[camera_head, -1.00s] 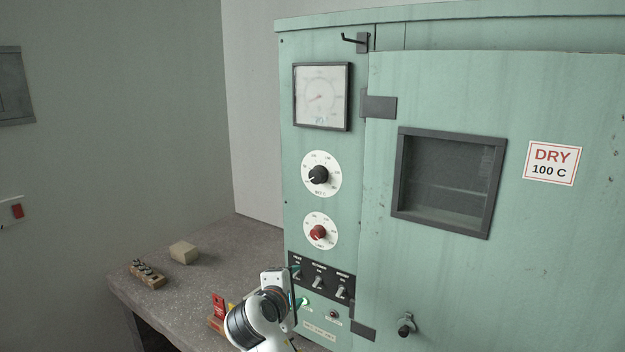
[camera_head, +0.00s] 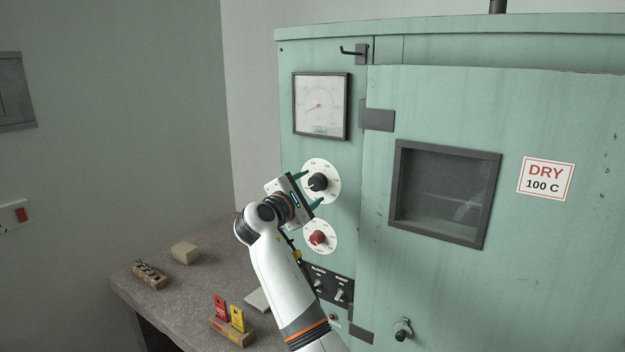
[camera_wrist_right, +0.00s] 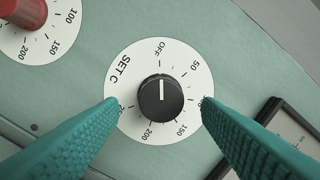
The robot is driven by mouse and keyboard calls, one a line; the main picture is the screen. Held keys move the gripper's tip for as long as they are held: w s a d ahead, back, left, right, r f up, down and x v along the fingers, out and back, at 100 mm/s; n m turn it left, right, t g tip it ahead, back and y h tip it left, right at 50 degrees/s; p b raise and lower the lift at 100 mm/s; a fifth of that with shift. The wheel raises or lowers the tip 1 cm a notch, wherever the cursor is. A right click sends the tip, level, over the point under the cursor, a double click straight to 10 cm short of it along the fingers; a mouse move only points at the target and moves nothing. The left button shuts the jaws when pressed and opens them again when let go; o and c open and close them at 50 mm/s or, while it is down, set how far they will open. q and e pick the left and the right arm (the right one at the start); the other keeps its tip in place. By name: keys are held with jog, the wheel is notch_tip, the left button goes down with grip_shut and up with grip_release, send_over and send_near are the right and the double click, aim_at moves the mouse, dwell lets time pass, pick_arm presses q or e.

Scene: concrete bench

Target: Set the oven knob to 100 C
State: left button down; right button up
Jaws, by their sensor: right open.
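The black oven knob (camera_head: 318,182) sits on a white dial on the green oven's front panel, above a red knob (camera_head: 317,237). In the right wrist view the black knob (camera_wrist_right: 161,98) is centred, on a dial (camera_wrist_right: 126,82) marked SET C. Its white line points at OFF. My right gripper (camera_head: 309,189) is open in front of this dial. In the wrist view its two teal fingers (camera_wrist_right: 160,105) lie on either side of the knob, apart from it. Whether the fingertips touch the dial face, I cannot tell. My left gripper is not in view.
A sign on the oven door (camera_head: 475,120) reads DRY 100 C (camera_head: 546,179). A square gauge (camera_head: 321,105) is above the knobs, switches (camera_head: 338,295) below. On the bench (camera_head: 190,285) are a wooden block with red and yellow tags (camera_head: 231,335), a sponge-like block (camera_head: 185,253) and a small rack (camera_head: 149,275).

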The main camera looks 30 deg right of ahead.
aim_at(317, 183)
jog(key=shift+x, duration=1.2)
